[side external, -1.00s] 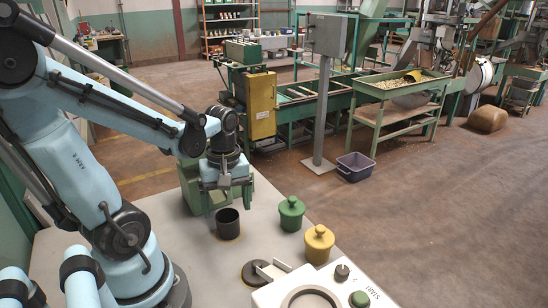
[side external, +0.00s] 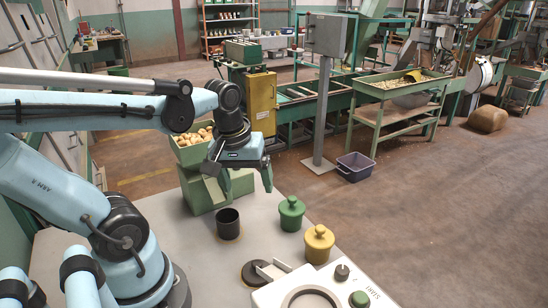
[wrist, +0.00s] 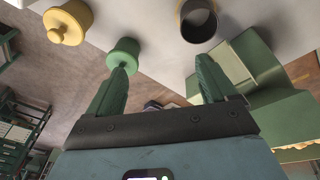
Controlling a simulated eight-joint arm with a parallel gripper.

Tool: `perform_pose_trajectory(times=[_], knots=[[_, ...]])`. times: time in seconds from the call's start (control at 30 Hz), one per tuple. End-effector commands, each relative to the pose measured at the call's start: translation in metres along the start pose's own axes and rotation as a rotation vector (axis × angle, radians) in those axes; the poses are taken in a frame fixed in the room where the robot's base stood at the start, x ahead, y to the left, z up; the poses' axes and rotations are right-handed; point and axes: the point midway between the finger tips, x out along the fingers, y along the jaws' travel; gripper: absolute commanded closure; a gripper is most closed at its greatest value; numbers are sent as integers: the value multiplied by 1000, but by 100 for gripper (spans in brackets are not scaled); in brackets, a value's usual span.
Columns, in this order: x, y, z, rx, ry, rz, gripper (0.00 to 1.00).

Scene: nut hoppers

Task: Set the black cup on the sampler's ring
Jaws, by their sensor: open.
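The black cup (side external: 228,224) stands upright and open-topped on the pale table, in front of the green hopper. It also shows at the top of the wrist view (wrist: 199,24). The sampler (side external: 345,275) is a white unit at the bottom right of the side view, its ring (side external: 289,298) partly cut off by the frame edge. My gripper (side external: 246,180) is open and empty, above and behind the cup, near the hopper. In the wrist view my gripper (wrist: 163,68) shows two green fingers spread apart, with the cup beyond the right finger.
A green hopper (side external: 205,192) holding nuts stands behind the cup. A green lidded pot (side external: 291,213) and a yellow lidded pot (side external: 319,243) stand to the right. A dark disc (side external: 256,273) lies beside the sampler. Bare table lies around the cup.

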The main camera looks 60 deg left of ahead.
Motion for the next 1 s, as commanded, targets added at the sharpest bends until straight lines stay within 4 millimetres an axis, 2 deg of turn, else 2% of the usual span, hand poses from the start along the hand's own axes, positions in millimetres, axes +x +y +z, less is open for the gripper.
perform_pose_trajectory(times=[0.03,0.1,0.2,0.33,0.47,1.0], knots=[[1,15,5,156,54,52,15],[1,34,10,355,133,115,15],[-1,56,16,591,238,182,15],[-4,73,22,773,331,228,15],[-6,78,23,829,363,241,15],[-6,78,23,824,361,239,15]])
